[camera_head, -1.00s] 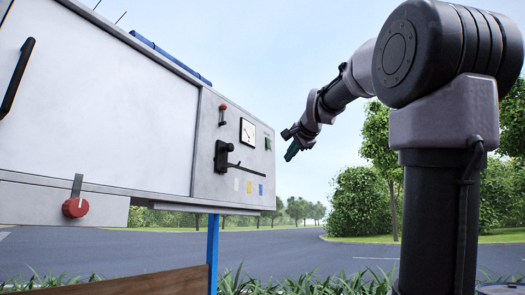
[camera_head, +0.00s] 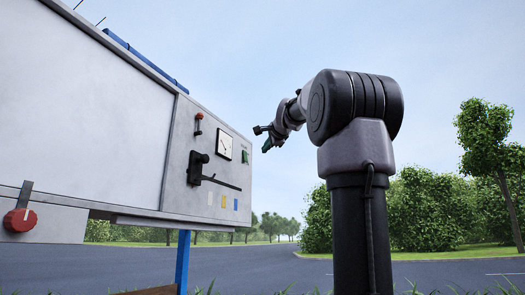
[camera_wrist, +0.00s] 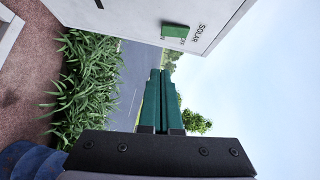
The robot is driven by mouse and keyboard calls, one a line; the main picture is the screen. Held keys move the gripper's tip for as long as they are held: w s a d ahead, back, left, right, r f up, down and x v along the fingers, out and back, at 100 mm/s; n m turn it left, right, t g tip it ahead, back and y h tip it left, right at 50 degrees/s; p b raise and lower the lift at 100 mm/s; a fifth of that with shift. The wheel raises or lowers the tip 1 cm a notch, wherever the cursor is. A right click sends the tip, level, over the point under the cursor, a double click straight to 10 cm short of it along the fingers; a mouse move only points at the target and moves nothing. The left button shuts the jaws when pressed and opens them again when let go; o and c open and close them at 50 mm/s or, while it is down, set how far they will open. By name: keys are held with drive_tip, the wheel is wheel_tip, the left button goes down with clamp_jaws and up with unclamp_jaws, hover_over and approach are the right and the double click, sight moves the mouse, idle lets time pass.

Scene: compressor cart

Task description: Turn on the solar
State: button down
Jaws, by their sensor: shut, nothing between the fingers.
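The solar switch is a small green rocker (camera_wrist: 175,31) on the white panel in the wrist view, beside the printed word SOLAR and a smaller OFF label. In the head view the green switch (camera_head: 245,157) sits near the right edge of the cart's control panel (camera_head: 211,190), right of the dial. My gripper (camera_wrist: 161,75) has green fingers lying together with nothing between them. In the wrist view the fingertips are apart from the switch, below and a little left of it. In the head view my gripper (camera_head: 266,147) hangs just right of the panel's edge.
The panel also carries a red-topped lever (camera_head: 198,124), a dial gauge (camera_head: 225,144), a black handle (camera_head: 212,176) and coloured labels. A red knob (camera_head: 20,220) is at lower left. Grass (camera_wrist: 85,85) lies below; open air is right of the panel.

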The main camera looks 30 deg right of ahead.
sight(245, 156)
drive_tip(key=w+a+f, duration=0.1)
drive_tip(key=w, duration=0.9)
drive_tip(key=shift+w+a+f, duration=0.2)
drive_tip(key=shift+w+a, duration=0.05)
drive_tip(key=shift+w+a+f, duration=0.25)
drive_tip(key=shift+w+a, duration=0.1)
drive_tip(key=shift+w, duration=0.05)
drive_tip(key=shift+d, duration=0.1)
drive_tip(key=shift+s, duration=0.1)
